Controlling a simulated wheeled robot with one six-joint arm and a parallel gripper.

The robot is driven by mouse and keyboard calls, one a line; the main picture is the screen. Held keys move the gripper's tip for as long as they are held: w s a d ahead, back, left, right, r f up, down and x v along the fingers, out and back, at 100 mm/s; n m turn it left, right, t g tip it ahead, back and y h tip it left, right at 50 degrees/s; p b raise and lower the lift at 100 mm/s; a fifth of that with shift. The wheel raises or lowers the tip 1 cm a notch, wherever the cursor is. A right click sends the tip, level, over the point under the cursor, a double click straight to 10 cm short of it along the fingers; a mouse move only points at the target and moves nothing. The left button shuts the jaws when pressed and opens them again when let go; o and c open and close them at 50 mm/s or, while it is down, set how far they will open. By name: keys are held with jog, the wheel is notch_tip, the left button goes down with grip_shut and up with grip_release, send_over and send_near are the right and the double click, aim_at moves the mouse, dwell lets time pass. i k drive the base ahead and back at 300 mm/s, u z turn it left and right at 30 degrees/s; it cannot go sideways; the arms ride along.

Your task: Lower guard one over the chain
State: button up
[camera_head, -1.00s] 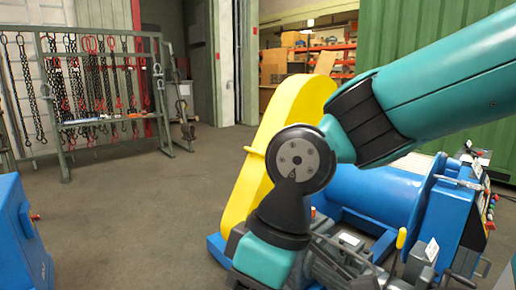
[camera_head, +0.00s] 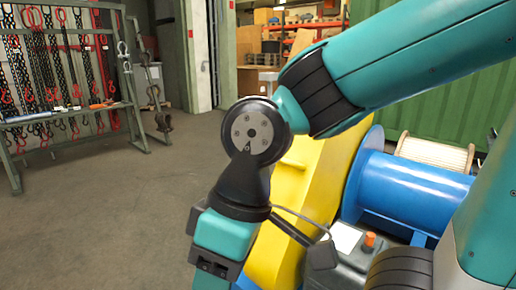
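A large yellow guard (camera_head: 312,185) shows behind my arm, beside a blue drum (camera_head: 410,190). My arm's joints cover much of it, and its lower end runs out of the picture. I cannot tell whether it touches my arm or which guard it is. The chain of the drive is not visible. My wrist hangs down in front of the guard at the bottom of the view. My gripper's fingers are not visible, so I see nothing held.
A rack with hanging chains (camera_head: 68,115) stands at the left. A wooden-coloured reel (camera_head: 435,152) is behind the blue drum, before a green corrugated wall (camera_head: 425,85). Shelves (camera_head: 290,35) are at the back. The floor (camera_head: 105,215) at left is clear.

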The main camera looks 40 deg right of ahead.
aim_at(310, 181)
jog(key=i, duration=1.25)
jog(key=z, duration=0.75)
